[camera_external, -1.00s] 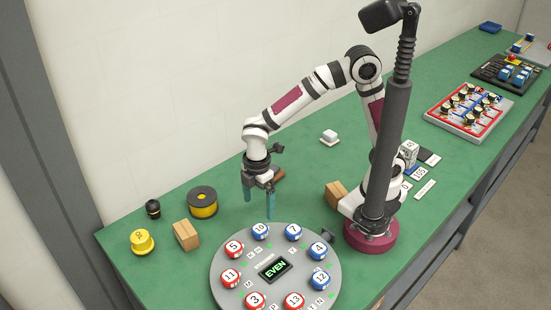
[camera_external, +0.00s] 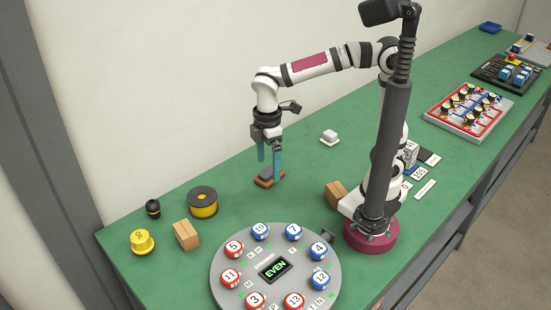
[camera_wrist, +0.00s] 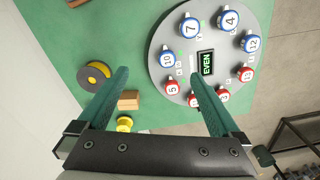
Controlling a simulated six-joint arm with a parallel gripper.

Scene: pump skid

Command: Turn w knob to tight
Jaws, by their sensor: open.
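A round grey disc (camera_external: 302,258) lies on the green table, ringed by several numbered red and blue knobs. Small letters are printed inside the ring, too small to tell which knob is w. A black display (camera_external: 276,270) at its centre reads EVEN. The disc also fills the upper right of the wrist view (camera_wrist: 228,65). My gripper (camera_external: 270,170) is open and empty, fingers down, raised behind the disc and apart from it. In the wrist view its teal fingers (camera_wrist: 159,78) stand wide apart, the right one overlapping the disc's near edge.
A black-and-yellow spool (camera_external: 203,203), wooden block (camera_external: 186,235), yellow knobbed piece (camera_external: 142,242) and small black knob (camera_external: 153,208) stand left of the disc. A brown-and-black item (camera_external: 268,181) lies below my gripper. Another wooden block (camera_external: 336,195) is near my base. A red-bordered panel (camera_external: 468,108) stands farther right.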

